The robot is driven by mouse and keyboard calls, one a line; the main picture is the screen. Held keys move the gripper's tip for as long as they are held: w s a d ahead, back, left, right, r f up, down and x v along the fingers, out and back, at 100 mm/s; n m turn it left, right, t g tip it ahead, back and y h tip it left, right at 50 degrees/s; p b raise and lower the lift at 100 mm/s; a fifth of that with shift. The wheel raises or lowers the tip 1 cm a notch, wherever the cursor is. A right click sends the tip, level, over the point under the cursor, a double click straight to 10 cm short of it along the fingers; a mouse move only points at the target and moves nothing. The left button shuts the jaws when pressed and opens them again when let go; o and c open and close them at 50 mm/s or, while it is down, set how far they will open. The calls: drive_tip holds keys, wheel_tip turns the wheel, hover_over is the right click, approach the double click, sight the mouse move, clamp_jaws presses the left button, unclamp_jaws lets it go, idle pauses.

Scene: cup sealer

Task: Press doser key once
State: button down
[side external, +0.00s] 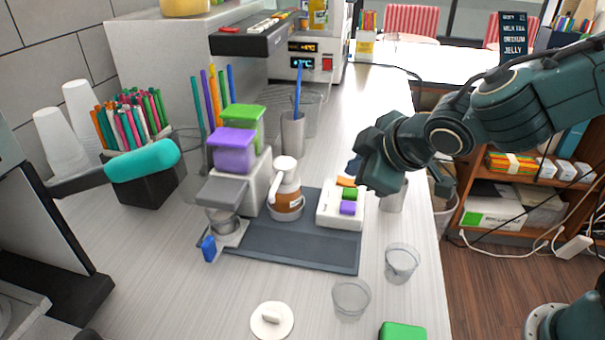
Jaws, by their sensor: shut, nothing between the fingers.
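A white key block (341,207) with orange, green and purple keys stands at the right side of a dark mat (305,246). The orange key (346,182) is at the back, the green key (349,193) in the middle and the purple key (347,208) in front. My gripper (362,180) is shut and empty, just right of and above the back of the block, near the orange and green keys. The fingertips are partly hidden, and I cannot tell whether they touch a key. The doser (256,182) with purple and green containers stands left of the block.
A metal cup with a straw (293,134) is behind. A white lid (272,320) lies in front.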

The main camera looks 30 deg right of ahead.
sight(353, 209)
drive_tip(key=shift+f, duration=2.65)
drive_tip(key=shift+f, duration=0.9)
idle(1.2)
drive_tip(key=shift+r, duration=0.9)
drive_tip(key=shift+r, duration=0.1)
drive_tip(key=shift+r, duration=2.45)
